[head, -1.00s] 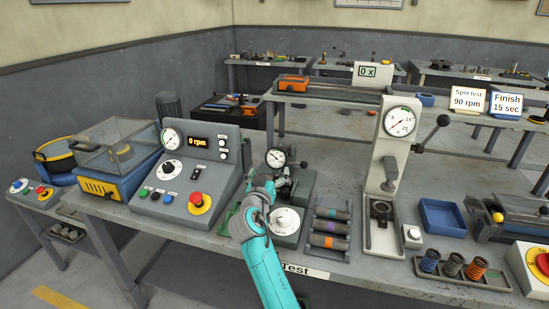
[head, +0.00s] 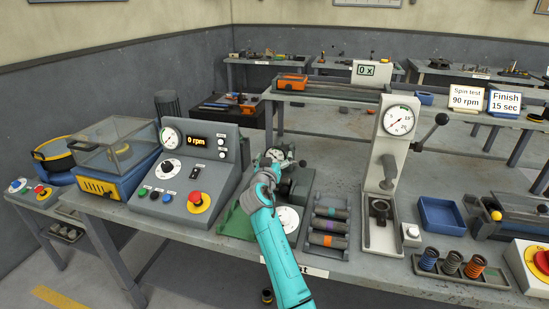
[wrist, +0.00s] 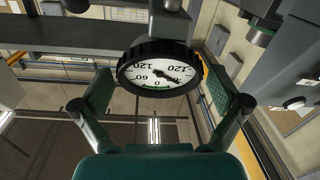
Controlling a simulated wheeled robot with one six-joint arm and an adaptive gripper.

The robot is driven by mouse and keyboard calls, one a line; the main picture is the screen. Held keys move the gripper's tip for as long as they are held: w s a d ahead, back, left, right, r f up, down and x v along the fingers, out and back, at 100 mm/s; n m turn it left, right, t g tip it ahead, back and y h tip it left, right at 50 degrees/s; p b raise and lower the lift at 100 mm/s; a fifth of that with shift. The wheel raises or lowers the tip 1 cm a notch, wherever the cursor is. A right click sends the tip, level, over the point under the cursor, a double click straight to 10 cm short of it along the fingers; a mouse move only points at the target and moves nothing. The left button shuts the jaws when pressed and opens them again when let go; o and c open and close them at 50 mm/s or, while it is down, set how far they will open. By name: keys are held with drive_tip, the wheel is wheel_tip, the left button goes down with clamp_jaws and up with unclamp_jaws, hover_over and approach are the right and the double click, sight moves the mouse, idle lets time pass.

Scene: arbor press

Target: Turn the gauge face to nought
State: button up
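The dial gauge (head: 281,155) stands behind my gripper on the green-based fixture; my gripper partly hides it in the head view. In the wrist view the gauge (wrist: 150,74) has a white face with dark numbers, a green mark near 0 and a thick black rim. My gripper (wrist: 160,92) is open, with one green-padded finger on each side of the rim. Gaps seem to show between pads and rim; contact cannot be confirmed.
A control console (head: 190,180) with knobs and a red button stands left of the fixture. A rack of coloured cylinders (head: 328,225) and the white arbor press (head: 392,165) stand to the right.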

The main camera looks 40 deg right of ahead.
drive_tip(key=c, duration=0.9)
drive_tip(key=shift+n, duration=0.5)
drive_tip(key=n, duration=0.2)
drive_tip(key=n+t+y, duration=0.1)
drive_tip(key=n, duration=0.1)
drive_tip(key=shift+y, duration=0.3)
drive_tip(key=shift+a+f+n+y, duration=0.1)
drive_tip(key=shift+n+y, duration=0.7)
drive_tip(key=shift+n, duration=1.2)
drive_tip(key=o, duration=1.1)
drive_tip(key=shift+o, duration=0.2)
